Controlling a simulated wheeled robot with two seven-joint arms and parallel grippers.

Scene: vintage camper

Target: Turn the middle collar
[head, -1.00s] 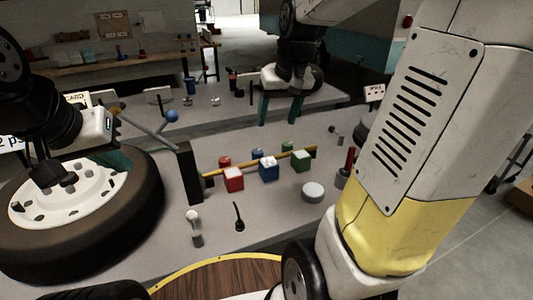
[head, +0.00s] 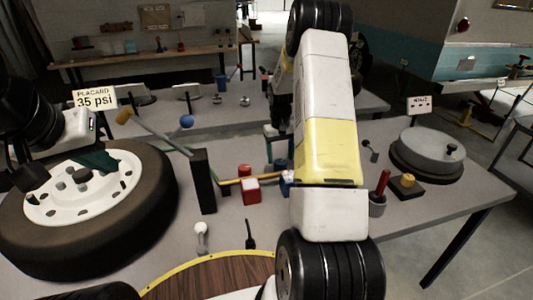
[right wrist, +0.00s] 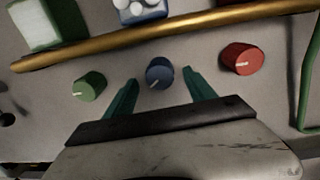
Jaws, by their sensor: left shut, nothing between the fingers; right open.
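Beside the rod stand a green knob (right wrist: 88,87), a blue knob (right wrist: 159,73) in the middle and a red knob (right wrist: 242,58), each with a pale pointer mark. My right gripper (right wrist: 160,77) is open, its teal fingertips on either side of the blue knob in the picture; contact cannot be told. In the head view, my right arm hides the green block and part of the blue block (head: 286,177). My left gripper (head: 100,160) is shut and empty over the wheel.
A red-handled tool in a cup (head: 377,203) and a round grey pan (head: 430,150) stand right.

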